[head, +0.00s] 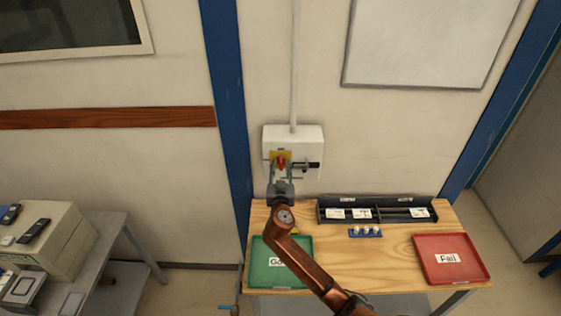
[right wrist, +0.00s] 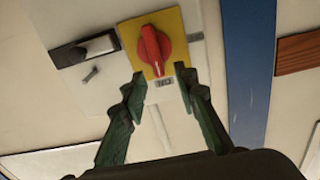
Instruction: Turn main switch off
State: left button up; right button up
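The main switch is a red rotary knob (right wrist: 151,47) on a yellow plate (right wrist: 175,24), mounted on a white wall box (head: 311,136). In the right wrist view, which is upside down, the knob's grip ridge stands roughly upright and points close to a small label (right wrist: 164,82) that seems to read ON. In the head view the knob (head: 282,160) is partly hidden by my right gripper (head: 281,166). My right gripper (right wrist: 160,72) is open, its green-grey fingers apart on either side in front of the knob, with nothing between them. Contact cannot be told. My left gripper is not in view.
A dark handle (head: 306,165) sticks out beside the knob on the box. Below stands a wooden table (head: 390,264) with a green tray (head: 262,276), a red Fail tray (head: 478,277), a black rack (head: 325,215) and a small blue block with pegs (head: 365,233).

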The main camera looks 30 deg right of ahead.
jog(key=shift+x, duration=1.25)
jog(key=shift+c, duration=0.6)
grip_shut()
jog(key=shift+a, duration=0.15)
